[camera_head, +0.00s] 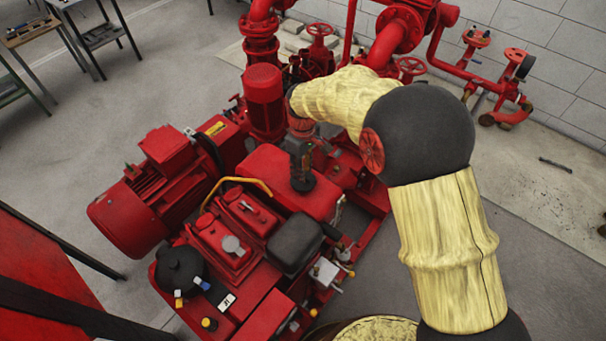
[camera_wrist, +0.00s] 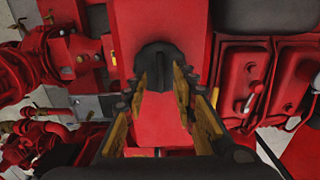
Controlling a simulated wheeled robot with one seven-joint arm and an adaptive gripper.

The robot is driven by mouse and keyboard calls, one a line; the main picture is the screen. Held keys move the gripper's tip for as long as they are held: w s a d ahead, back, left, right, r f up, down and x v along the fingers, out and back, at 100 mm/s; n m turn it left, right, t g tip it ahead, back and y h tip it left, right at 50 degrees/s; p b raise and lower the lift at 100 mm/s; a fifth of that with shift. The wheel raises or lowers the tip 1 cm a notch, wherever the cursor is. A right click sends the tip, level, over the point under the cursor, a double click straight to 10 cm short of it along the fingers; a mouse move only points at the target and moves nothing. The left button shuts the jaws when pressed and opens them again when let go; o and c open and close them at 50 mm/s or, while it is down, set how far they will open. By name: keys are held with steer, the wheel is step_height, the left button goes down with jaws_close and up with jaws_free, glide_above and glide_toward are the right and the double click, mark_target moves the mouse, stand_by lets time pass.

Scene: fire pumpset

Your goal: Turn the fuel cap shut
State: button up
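The black fuel cap (camera_head: 303,183) sits on top of the red fuel tank (camera_head: 262,175), in the middle of the pumpset. In the wrist view the cap (camera_wrist: 154,55) is near the picture's centre, on the red tank top (camera_wrist: 160,118). My gripper (camera_head: 301,166) points down right over the cap. In the wrist view its two fingers (camera_wrist: 161,84) are spread apart, with red tank surface showing between them. The tips are close to the cap's near edge and partly overlap it in the picture. I cannot tell whether they touch it. The cap's thread and seating are hidden.
A yellow bent handle or pipe (camera_head: 238,183) runs left of the tank. The engine with its dark grey box (camera_head: 295,243) stands in front. A red vertical motor (camera_head: 264,100) and red pipes rise behind. Open floor (camera_head: 60,190) lies to the left.

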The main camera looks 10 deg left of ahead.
steer(key=shift+f, duration=1)
steer(key=shift+c, duration=1.2)
steer(key=c, duration=0.4)
jaws_close()
